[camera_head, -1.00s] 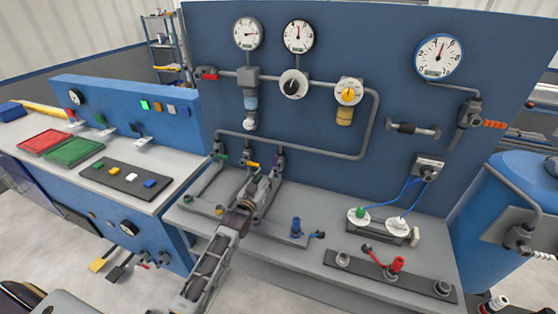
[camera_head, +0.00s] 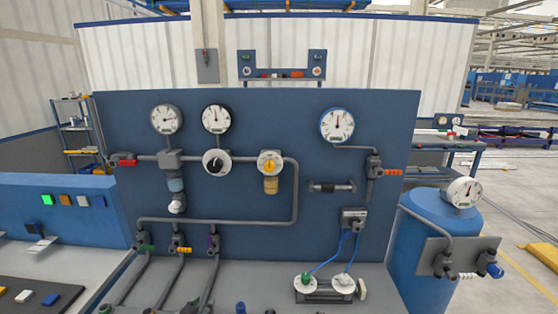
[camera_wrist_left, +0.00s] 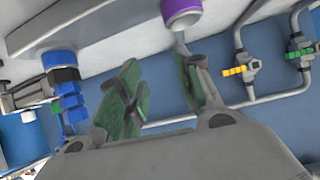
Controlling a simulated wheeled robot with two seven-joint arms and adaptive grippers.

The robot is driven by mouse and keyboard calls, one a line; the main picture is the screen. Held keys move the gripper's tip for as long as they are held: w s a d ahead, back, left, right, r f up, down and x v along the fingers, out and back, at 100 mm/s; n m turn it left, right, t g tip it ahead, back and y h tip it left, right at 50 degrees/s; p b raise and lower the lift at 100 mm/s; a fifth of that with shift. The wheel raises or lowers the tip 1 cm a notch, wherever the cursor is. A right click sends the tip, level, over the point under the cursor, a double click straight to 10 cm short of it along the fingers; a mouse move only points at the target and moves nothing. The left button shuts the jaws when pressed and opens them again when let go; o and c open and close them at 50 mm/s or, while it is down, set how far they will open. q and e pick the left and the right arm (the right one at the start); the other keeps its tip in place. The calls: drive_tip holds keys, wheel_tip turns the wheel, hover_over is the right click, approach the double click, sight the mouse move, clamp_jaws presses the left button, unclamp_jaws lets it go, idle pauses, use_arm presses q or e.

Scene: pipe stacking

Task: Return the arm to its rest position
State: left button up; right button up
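In the left wrist view my left gripper (camera_wrist_left: 158,95) has its two green-padded fingers spread, with a gap and nothing held between them. A purple-ringed fitting (camera_wrist_left: 181,12) is just beyond the fingertips, at the top; whether anything touches it is unclear. A blue fitting (camera_wrist_left: 64,85) is left of the fingers. A yellow-handled valve (camera_wrist_left: 240,70) and a green-handled valve (camera_wrist_left: 300,53) are to the right. The yellow valve (camera_head: 182,250) and green valve (camera_head: 146,248) also show in the head view, low on the panel. Neither gripper shows in the head view.
The blue panel (camera_head: 360,105) carries gauges, dials and grey piping. A white-and-green socket unit (camera_head: 323,288) stands on the grey bench (camera_head: 262,282). A blue tank (camera_head: 418,268) with a gauge is at right. A lower blue console (camera_head: 75,222) is at left. Open floor shows at far right.

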use_arm(q)
drive_tip(key=s+d+f+g, duration=0.15)
drive_tip(key=s+g, duration=0.65)
drive_tip(key=s, duration=1.6)
wheel_tip(320, 180, down, 33)
drive_tip(key=s+m+g, duration=0.1)
drive_tip(key=s+g, duration=0.1)
drive_tip(key=s+a+f, duration=0.2)
drive_tip(key=s+f, duration=0.7)
drive_tip(key=s, duration=0.2)
drive_tip(key=s+a+f+g+y, duration=0.1)
drive_tip(key=s+a+f, duration=0.1)
drive_tip(key=s+f, duration=0.8)
drive_tip(key=shift+s+f, duration=0.25)
drive_tip(key=shift+s, duration=0.5)
